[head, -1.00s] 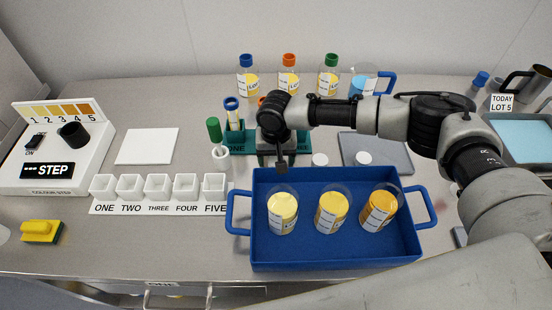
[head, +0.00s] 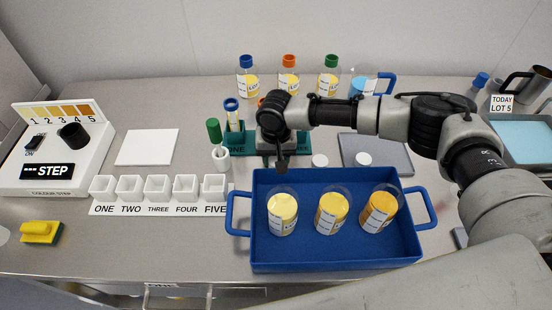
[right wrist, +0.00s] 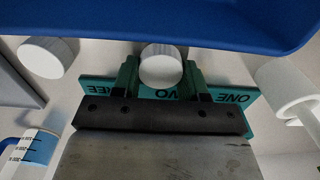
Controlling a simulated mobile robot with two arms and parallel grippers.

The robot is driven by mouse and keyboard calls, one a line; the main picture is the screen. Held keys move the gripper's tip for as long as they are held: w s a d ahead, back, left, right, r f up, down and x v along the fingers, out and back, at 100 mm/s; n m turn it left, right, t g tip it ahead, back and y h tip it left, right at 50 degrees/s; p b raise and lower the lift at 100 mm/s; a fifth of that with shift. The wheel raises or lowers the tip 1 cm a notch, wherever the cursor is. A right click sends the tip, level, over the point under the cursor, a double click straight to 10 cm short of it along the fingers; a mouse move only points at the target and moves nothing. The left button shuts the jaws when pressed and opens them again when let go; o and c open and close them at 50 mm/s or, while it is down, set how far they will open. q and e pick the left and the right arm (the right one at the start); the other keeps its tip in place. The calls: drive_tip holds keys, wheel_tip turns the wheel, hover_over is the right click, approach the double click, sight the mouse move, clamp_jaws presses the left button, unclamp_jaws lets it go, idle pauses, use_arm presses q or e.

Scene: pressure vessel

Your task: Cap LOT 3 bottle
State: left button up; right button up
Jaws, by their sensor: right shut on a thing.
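Three wide uncapped bottles with yellow contents stand in the blue tray: left (head: 283,212), middle (head: 331,212) and right (head: 379,211). Their labels are too small to read, so I cannot tell which is LOT 3. My right gripper (head: 282,163) is just behind the tray's back-left edge. In the right wrist view, its fingers (right wrist: 160,80) are shut on a round white cap (right wrist: 160,66). A second white cap (head: 320,160) lies behind the tray and shows in the right wrist view (right wrist: 48,58). A third white cap (head: 364,158) lies beside it. My left gripper is not in view.
The blue tray (head: 335,256) has raised walls and side handles. A teal rack (head: 237,140) with tubes is behind my right gripper. Capped bottles (head: 289,78) line the back. White cups (head: 157,186) are at left.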

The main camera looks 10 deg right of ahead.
sight(276, 158)
wheel_tip(276, 158, up, 10)
drive_tip(key=b, duration=0.1)
drive_tip(key=shift+f, duration=0.15)
